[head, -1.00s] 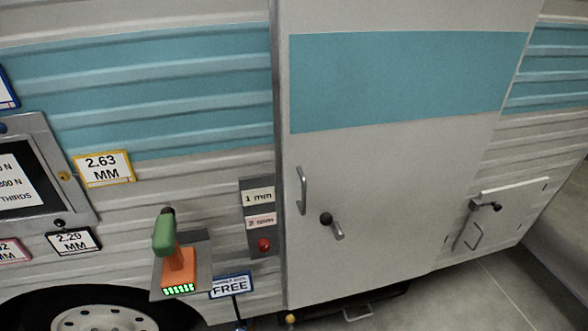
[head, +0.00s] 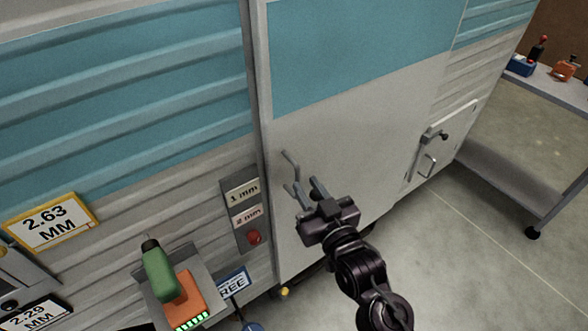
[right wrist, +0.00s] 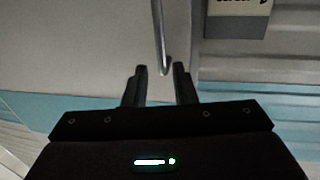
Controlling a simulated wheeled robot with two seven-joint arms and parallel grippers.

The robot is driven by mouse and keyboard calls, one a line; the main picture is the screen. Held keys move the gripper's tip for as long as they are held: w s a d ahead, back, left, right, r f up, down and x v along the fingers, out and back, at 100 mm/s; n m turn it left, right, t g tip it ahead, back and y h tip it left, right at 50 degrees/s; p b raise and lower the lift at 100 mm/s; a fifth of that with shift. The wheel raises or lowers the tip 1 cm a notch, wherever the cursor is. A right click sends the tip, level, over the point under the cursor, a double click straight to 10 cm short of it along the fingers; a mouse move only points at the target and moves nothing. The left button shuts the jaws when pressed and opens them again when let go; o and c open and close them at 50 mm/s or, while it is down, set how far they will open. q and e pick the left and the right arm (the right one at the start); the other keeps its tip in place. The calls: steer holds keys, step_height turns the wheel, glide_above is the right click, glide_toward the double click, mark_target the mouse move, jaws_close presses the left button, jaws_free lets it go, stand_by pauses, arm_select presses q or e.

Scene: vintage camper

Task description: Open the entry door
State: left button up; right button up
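The entry door (head: 330,130) is white with a teal band across its upper part and stands shut against the camper side. A slim grey pull handle (head: 289,160) sits near its left edge; it also shows in the right wrist view (right wrist: 158,35). My right gripper (head: 309,190) is at the handle's lower end. Its two fingers are apart, and in the right wrist view (right wrist: 160,78) the handle's end lies ahead of and between them. I cannot tell whether they touch it. The small black knob and lever beside the handle are hidden behind this gripper. My left gripper is out of view.
A green and orange cordless tool (head: 172,285) sits on a bracket left of the door. A label panel (head: 245,212) with a red button is beside the door frame. A small hatch (head: 435,145) and a wheeled table (head: 560,95) are to the right. The floor between is clear.

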mark_target(299, 176)
steer(key=x, duration=0.5)
steer(key=shift+w+a+p, duration=0.1)
steer(key=shift+a+p, duration=0.05)
steer(key=shift+p, duration=0.25)
jaws_close()
